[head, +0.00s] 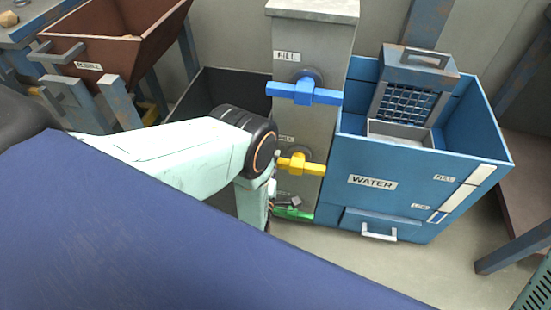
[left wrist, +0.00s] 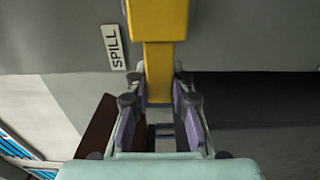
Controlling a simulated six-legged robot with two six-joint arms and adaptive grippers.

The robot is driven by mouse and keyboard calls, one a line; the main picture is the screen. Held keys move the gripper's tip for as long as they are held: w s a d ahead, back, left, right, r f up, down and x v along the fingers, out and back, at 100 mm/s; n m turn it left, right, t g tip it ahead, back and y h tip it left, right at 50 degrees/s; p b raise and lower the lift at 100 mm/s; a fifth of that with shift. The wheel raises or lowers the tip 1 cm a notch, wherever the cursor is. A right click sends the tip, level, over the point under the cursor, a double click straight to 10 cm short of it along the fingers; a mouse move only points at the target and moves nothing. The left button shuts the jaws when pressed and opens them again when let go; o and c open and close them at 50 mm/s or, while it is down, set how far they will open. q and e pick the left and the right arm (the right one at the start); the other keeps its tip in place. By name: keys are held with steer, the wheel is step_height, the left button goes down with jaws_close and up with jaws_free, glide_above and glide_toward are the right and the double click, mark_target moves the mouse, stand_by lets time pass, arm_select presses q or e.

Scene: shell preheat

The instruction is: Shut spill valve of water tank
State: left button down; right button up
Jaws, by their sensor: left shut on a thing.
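The spill valve has a yellow handle (head: 302,165) on the grey column, below the blue handle. It lies roughly level in the head view. In the left wrist view the yellow handle (left wrist: 159,60) runs down between my fingers, beside the SPILL label (left wrist: 113,47). My left gripper (left wrist: 159,108) is shut on the handle's end, one finger on each side. In the head view my left wrist mostly hides that gripper, at the handle's left end. The blue water tank (head: 345,205) stands right of the column. My right gripper is not in view.
A blue fill valve handle (head: 304,92) sits above on the grey column (head: 318,45). A dark open bin (head: 205,100) stands behind my left arm. A brown hopper (head: 115,50) is at the far left. Floor is clear before the tank.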

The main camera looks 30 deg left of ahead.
arm_select(q)
steer(key=shift+f, duration=0.1)
stand_by(0.3)
steer(key=c, duration=1.2)
jaws_free()
steer(key=shift+o, duration=0.2)
steer(key=shift+s, duration=0.1)
steer(key=v, duration=0.7)
steer(key=shift+s, duration=0.15)
steer(key=s+r+m+g+h+p, duration=0.2)
steer(key=s+r+m+g+p, duration=0.2)
steer(key=s+m+g, duration=0.4)
steer(key=s+r+m+g+h+p, duration=0.2)
steer(key=s+r+m+g+p, duration=0.2)
steer(key=s+r+m+g, duration=0.3)
steer(key=s+m+g, duration=0.2)
steer(key=s+m, duration=0.3)
steer(key=s, duration=0.7)
steer(key=shift+r, duration=0.2)
